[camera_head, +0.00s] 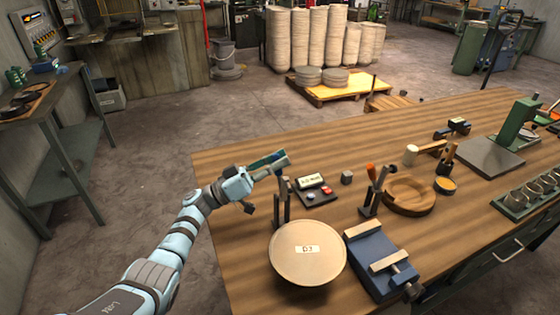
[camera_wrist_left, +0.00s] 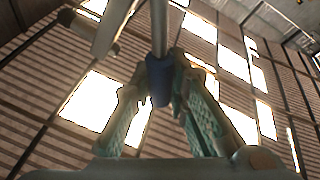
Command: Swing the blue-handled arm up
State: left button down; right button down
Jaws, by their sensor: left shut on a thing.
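My left gripper (camera_head: 276,159) is raised above the table's left part, near two dark upright posts (camera_head: 283,203) behind a round disc marked D3 (camera_head: 308,268). In the left wrist view, my left gripper's teal-padded fingers (camera_wrist_left: 162,95) are closed around a blue handle (camera_wrist_left: 159,76). A thin metal rod (camera_wrist_left: 159,28) runs up out of the handle. A pale rounded bar (camera_wrist_left: 102,32) shows at the upper left there. In the head view the fingers mostly hide the handle. My right gripper is not seen.
A blue vise-like block (camera_head: 377,262) stands right of the disc. A control box (camera_head: 312,188) with buttons, a tool holder (camera_head: 374,192) and a wooden ring dish (camera_head: 409,196) are on the wooden table (camera_head: 235,215). The table's left edge is bare.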

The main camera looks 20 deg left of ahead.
pick_arm(q)
jog(key=shift+w+a+f+n+t, duration=0.1)
jog(key=shift+w+a+n+t, duration=0.05)
jog(key=shift+n+t, duration=0.3)
jog(key=c, duration=1.5)
grip_release()
jog(key=shift+c, duration=0.2)
jog(key=shift+a, duration=0.1)
jog(key=v, duration=1.2)
